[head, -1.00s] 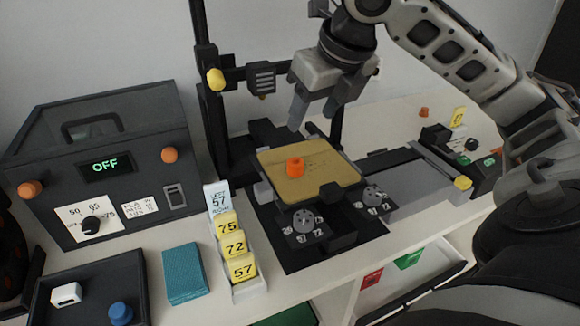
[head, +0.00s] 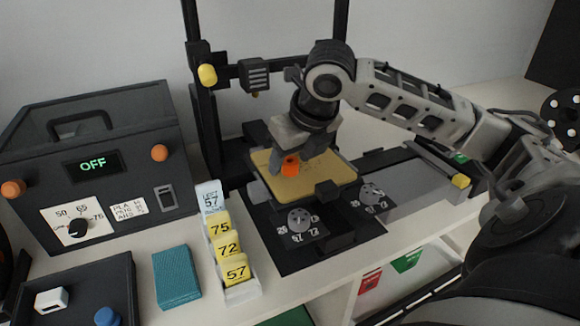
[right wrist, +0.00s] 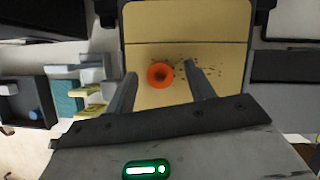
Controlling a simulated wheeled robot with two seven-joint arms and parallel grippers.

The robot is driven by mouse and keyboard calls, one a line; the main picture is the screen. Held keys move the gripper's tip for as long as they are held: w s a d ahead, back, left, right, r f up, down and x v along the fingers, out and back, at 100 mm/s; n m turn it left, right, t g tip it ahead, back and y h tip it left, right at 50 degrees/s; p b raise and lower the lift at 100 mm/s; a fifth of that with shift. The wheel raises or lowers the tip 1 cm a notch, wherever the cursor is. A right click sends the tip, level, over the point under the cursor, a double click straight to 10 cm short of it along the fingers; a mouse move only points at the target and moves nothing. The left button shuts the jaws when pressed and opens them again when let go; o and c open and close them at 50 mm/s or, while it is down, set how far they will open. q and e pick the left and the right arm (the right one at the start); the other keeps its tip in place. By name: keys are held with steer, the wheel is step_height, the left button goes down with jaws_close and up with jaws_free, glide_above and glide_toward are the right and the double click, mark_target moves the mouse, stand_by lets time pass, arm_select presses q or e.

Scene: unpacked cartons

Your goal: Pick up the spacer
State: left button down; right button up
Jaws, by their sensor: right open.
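The spacer is a small orange ring-like piece (head: 290,166) on the tan bed plate (head: 331,173) of the printer-like machine. In the right wrist view the spacer (right wrist: 160,75) shows from above with a dark hole in its middle. My right gripper (head: 292,168) is low over the plate at the spacer. In the right wrist view its two open fingers (right wrist: 160,82) stand on either side of the spacer, with a gap to each, the left finger somewhat nearer. Part of the spacer is hidden by a finger in the head view. My left gripper is not in view.
A dark box (head: 98,160) reading OFF stands at the left. Yellow numbered tags (head: 228,245) stand in a white holder beside a teal block (head: 176,277). A dark tray (head: 80,290) is at the front left. The machine's dark upright frame (head: 198,100) rises behind the plate.

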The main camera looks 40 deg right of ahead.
steer(key=c, duration=1)
steer(key=shift+r, duration=0.15)
steer(key=shift+c, duration=0.2)
